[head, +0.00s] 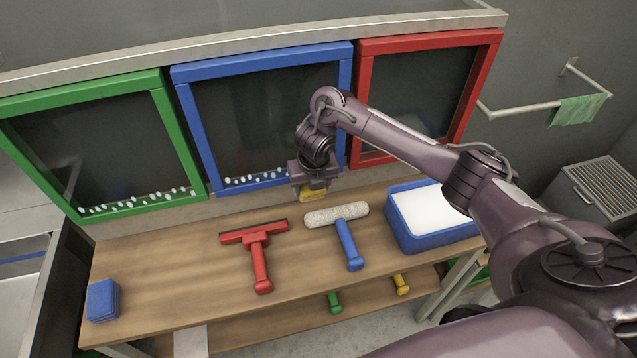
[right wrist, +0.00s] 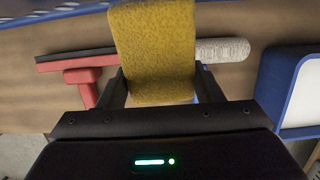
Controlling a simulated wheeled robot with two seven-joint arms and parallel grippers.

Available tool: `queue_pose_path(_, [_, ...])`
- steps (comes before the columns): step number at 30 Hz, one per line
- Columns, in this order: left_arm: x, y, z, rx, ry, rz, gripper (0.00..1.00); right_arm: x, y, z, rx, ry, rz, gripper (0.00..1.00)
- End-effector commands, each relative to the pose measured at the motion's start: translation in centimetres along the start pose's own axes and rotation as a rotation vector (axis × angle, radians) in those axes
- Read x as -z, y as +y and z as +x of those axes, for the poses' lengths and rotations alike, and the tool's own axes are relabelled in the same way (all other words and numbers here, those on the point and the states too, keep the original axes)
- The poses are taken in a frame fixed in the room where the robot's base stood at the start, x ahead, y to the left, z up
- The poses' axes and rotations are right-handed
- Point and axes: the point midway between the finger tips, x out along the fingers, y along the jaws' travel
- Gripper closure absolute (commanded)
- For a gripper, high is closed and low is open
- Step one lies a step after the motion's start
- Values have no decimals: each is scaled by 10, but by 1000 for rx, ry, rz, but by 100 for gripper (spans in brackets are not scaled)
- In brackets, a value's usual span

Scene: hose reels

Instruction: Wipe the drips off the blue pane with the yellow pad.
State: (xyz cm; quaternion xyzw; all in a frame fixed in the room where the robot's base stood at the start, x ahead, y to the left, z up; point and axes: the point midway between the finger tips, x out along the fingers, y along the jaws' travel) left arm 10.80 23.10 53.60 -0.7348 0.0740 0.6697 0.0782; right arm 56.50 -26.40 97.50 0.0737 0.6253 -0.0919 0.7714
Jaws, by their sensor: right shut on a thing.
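The blue pane (head: 262,115) is a dark panel in a blue frame, standing behind the table between a green and a red one. White drips (head: 245,180) lie in a row along its bottom edge, on the left and middle part; its lower right part is hidden by my right arm. My right gripper (head: 313,184) is shut on the yellow pad (right wrist: 155,52), just in front of the blue frame's lower right. The pad also shows below the gripper in the head view (head: 313,193). I cannot tell whether it touches the pane. My left gripper is out of view.
On the wooden table (head: 180,265) lie a red squeegee (head: 259,262), a blue-handled roller (head: 345,238), a blue tub with white contents (head: 395,220) and stacked blue pads (head: 102,300). The green pane (head: 100,140) also has drips. A green cloth (head: 578,109) hangs on a rail at right.

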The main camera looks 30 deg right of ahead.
Motion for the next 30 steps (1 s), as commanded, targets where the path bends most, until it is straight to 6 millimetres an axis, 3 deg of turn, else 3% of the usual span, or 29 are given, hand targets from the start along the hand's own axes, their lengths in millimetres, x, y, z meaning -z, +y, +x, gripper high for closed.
queue_pose_path(30, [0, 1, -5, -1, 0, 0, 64, -1, 66, -1, -2, -2, 0, 62])
